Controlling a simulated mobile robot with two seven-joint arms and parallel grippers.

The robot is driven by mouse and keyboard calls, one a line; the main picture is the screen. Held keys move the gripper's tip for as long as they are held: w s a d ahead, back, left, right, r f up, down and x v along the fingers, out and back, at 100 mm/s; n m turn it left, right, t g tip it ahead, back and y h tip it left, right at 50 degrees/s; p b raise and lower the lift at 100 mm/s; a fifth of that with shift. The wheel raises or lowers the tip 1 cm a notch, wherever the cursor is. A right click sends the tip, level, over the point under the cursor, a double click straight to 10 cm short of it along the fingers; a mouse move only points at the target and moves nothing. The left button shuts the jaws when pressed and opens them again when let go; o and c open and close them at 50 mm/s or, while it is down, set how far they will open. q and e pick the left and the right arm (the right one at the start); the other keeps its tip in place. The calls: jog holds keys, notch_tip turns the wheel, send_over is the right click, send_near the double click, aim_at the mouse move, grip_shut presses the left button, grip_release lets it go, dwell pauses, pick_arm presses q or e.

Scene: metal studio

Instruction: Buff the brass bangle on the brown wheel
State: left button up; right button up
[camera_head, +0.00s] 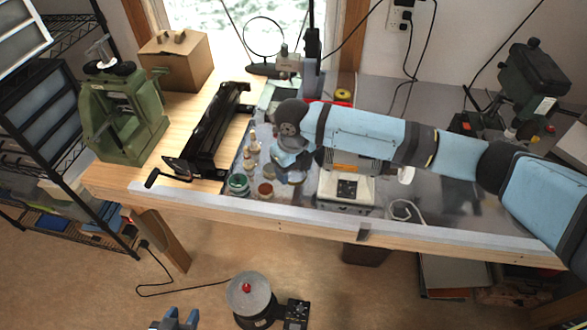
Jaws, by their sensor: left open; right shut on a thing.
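My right arm reaches in from the right over the bench. Its gripper (291,172) points down among small jars near the front of the bench, left of a pale machine with a dark control panel (346,190). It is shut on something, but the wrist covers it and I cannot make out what. I cannot pick out the brass bangle or the brown wheel; the arm hides part of the bench. My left gripper (177,320) is open at the bottom edge, low in front of the bench, with no object visible between its fingers.
Small jars (238,184) crowd the bench front. A black slip roller (208,135) and a green press (122,112) stand to the left, a cardboard box (175,62) behind. A round turntable device (250,295) is below the bench. A dark green machine (532,80) stands right.

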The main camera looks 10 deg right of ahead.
jog(key=shift+a+r, duration=0.15)
jog(key=shift+a, duration=0.2)
dwell(0.3)
jog(key=shift+w+d+p, duration=0.1)
jog(key=shift+p, duration=0.6)
dwell(0.7)
jog(key=shift+r+p, duration=0.1)
jog(key=shift+p, duration=0.45)
dwell(0.7)
jog(key=shift+p, duration=0.65)
dwell(1.1)
